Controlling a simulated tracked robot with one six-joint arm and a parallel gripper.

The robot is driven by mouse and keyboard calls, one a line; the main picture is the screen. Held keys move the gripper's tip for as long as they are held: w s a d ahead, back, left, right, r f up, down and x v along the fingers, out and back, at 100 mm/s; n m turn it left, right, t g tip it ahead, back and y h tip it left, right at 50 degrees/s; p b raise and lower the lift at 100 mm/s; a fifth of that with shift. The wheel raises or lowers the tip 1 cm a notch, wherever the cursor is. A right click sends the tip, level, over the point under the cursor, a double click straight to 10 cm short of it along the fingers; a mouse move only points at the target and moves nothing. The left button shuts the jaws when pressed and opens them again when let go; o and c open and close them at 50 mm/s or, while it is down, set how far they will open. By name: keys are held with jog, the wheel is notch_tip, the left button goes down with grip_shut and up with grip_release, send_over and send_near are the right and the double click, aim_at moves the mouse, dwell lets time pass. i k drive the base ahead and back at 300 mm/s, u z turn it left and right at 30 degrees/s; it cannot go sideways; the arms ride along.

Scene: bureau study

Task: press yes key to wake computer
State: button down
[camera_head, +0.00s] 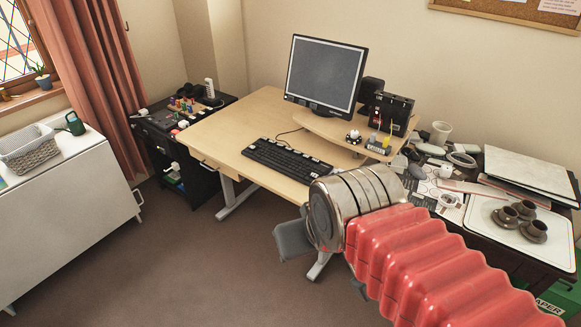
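A black keyboard (287,160) lies on the light wooden desk (222,134). Some pale keys or labels show on it, but they are too small to read, so I cannot pick out the yes key. A computer monitor (325,72) with a dark grey screen stands behind it. My gripper (293,238) is in front of the desk, below and right of the keyboard in the picture, apart from the keys. One grey finger part shows; the rest is hidden behind my metal wrist, so its opening cannot be seen.
A raised shelf (340,128) right of the keyboard holds small items and a black box (390,112). A cluttered table (470,232) with a tray of brown cups (519,221) stands right. A black cabinet (168,143) stands left. Carpet (170,255) in front is clear.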

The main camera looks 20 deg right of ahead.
aim_at(312, 176)
jog(key=u, duration=0.15)
jog(key=i, duration=1.45)
jog(key=z, duration=0.3)
